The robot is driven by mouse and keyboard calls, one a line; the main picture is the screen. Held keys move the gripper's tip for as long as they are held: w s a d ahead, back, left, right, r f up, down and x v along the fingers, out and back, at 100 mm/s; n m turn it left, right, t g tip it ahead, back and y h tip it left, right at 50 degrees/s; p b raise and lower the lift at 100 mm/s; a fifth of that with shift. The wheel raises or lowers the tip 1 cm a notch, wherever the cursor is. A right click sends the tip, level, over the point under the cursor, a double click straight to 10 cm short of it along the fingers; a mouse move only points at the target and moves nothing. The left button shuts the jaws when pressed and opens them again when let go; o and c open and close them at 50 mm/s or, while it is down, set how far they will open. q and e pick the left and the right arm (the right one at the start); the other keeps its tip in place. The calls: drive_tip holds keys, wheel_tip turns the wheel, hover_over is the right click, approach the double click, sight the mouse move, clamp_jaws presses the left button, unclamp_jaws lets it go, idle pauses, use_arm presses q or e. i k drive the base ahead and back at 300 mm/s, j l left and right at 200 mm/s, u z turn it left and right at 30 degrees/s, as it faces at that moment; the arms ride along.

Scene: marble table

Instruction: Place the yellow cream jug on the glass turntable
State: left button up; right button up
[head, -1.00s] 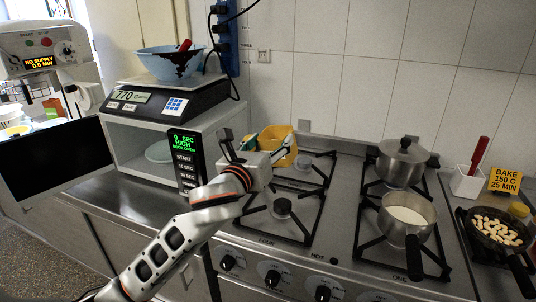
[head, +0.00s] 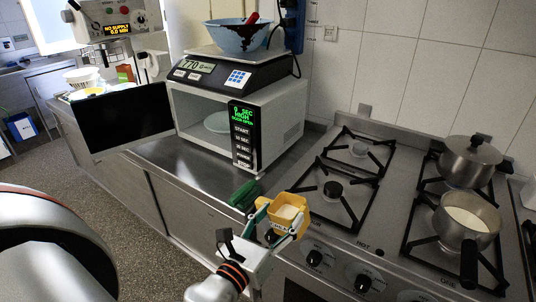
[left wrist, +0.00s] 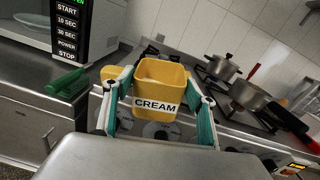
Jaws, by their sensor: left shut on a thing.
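The yellow cream jug (head: 290,212), labelled CREAM, is held between the fingers of my left gripper (head: 283,215), over the front edge of the counter and stove. In the left wrist view the jug (left wrist: 160,88) is upright or nearly so, with a finger of the left gripper (left wrist: 155,90) on each side. The contents look pale in the head view. The glass turntable (head: 217,122) is a pale disc inside the open microwave (head: 283,115), left of and behind the jug; part of it is hidden. My right gripper is not in view.
The microwave door (head: 126,117) stands open to the left. A scale (head: 228,72) with a blue bowl (head: 240,38) sits on top. A green object (head: 243,194) lies on the counter close to the jug. Pots (head: 468,220) stand on the stove. The steel counter (head: 185,165) before the microwave is clear.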

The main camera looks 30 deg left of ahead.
sight(223, 122)
drive_tip(key=j+z, duration=0.15)
drive_tip(key=j, duration=0.95)
drive_tip(key=k+j+z, duration=0.15)
drive_tip(key=j, duration=0.95)
drive_tip(key=i+j, duration=0.1)
drive_tip(key=j, duration=0.3)
drive_tip(key=j+z, duration=0.15)
drive_tip(key=j, duration=0.3)
drive_tip(key=i+j, duration=0.25)
drive_tip(key=j, duration=0.15)
drive_tip(key=i+j+z, duration=0.1)
drive_tip(key=j, duration=0.25)
drive_tip(key=i, duration=0.1)
